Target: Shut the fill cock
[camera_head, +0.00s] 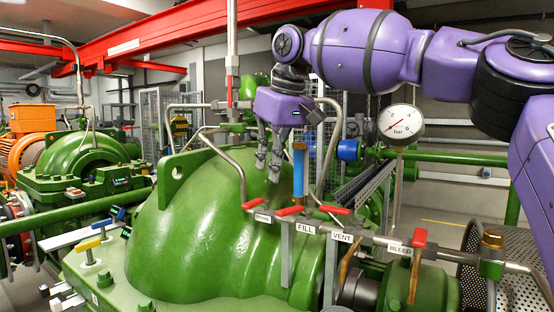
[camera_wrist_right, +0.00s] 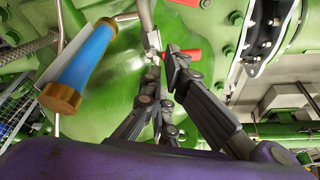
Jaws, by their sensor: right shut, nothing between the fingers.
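The fill cock's label FILL (camera_head: 307,228) hangs on a grey pipe in front of the big green pump casing. A red lever handle (camera_head: 290,211) sits just above and left of that label. My right gripper (camera_head: 268,166) points down in front of the green casing, above the row of handles, shut and empty. In the right wrist view its fingers (camera_wrist_right: 162,70) are close together. A red handle (camera_wrist_right: 190,54) shows beside the fingertips; I cannot tell which cock it belongs to, or whether it touches. My left gripper is out of view.
A blue upright tube (camera_head: 299,172) stands right of my gripper. A pressure gauge (camera_head: 401,124) stands further right.

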